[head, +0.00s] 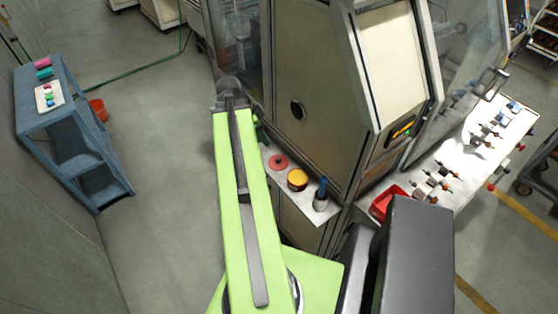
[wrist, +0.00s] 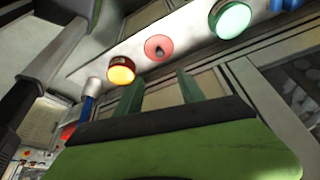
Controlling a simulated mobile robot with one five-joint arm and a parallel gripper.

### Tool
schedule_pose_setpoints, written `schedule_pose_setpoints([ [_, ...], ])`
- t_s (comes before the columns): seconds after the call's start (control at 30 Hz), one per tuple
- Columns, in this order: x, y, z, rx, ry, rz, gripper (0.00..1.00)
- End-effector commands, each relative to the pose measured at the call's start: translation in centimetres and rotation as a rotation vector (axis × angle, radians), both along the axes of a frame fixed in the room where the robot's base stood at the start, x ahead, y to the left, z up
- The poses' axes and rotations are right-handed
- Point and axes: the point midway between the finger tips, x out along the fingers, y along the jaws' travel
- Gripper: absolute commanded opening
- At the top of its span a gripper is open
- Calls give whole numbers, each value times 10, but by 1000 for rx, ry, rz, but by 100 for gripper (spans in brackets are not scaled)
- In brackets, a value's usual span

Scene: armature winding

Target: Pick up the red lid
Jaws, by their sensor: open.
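The red lid (head: 278,161) lies on a narrow ledge of the machine, a flat disc with a small dark knob. It also shows in the wrist view (wrist: 153,44), near the top middle, uncovered. My gripper (wrist: 158,86) is open, its two green fingers pointing toward the ledge with nothing between them. The lid is beyond the fingertips and apart from them. In the head view my green arm hides most of the gripper.
Beside the lid on the ledge (head: 316,217) stand a yellow-topped round tin (head: 297,179) and a blue-handled item (head: 321,193). A green round item (wrist: 230,19) is on its other side. A red tray (head: 384,204) and a blue cart (head: 72,130) stand farther off.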

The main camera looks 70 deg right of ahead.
Motion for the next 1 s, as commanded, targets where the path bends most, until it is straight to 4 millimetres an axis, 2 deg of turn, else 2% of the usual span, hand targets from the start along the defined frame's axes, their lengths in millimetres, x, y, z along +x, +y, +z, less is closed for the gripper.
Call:
schedule_pose_setpoints([
  [0.03, -1, -2, -17, 0, 0, 1, 46],
  [0.4, -22, -20, -93, 0, 0, 4, 46],
  [0.5, -26, -24, -104, 0, 0, 6, 46],
  [0.67, -28, -26, -103, 0, 0, 8, 46],
  [0.77, -29, -26, -109, 0, 0, 8, 46],
  [1.0, -39, -35, -148, -1, -1, 7, 46],
])
